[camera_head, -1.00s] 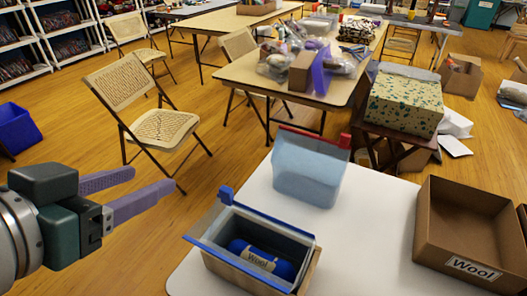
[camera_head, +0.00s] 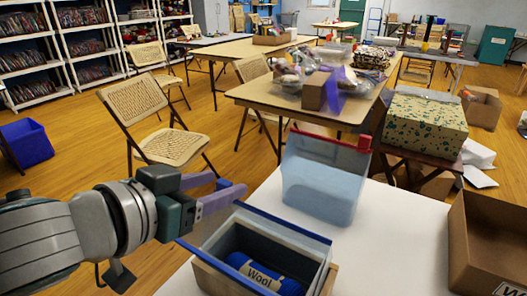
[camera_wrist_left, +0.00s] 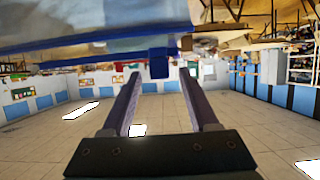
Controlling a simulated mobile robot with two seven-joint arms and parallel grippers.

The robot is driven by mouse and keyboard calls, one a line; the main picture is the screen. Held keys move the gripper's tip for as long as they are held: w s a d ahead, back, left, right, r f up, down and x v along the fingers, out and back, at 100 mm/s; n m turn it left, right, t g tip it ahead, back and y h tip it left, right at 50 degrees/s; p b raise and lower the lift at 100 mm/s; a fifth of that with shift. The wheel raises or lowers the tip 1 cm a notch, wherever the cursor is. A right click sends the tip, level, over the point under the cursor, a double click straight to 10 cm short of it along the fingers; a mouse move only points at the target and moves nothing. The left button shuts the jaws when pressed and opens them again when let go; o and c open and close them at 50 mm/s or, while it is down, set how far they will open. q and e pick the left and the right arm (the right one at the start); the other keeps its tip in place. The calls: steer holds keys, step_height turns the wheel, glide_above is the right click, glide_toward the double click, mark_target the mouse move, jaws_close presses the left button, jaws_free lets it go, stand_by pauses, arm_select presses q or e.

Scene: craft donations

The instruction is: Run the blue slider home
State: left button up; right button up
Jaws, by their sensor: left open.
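The blue slider (camera_head: 222,184) sits at the left end of the blue-edged top of a clear bag (camera_head: 304,238). The bag stands open in a cardboard box, with a blue roll labelled Wool (camera_head: 262,274) inside. My left gripper (camera_head: 229,185) is open at the slider, its purple fingers pointing right. In the left wrist view, the slider (camera_wrist_left: 158,66) shows between the two fingertips (camera_wrist_left: 160,76), with a gap to each finger. Whether the fingers reach far enough around it I cannot tell. My right gripper is not in view.
A second clear bag (camera_head: 322,185) with a red slider (camera_head: 364,143) stands just behind on the white table (camera_head: 398,235). An open cardboard box (camera_head: 490,240) is at the right. A folding chair (camera_head: 170,145) stands beyond my left arm. The table between bag and right box is clear.

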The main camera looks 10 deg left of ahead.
arm_select(q)
steer(key=shift+x, duration=1.05)
jaws_close()
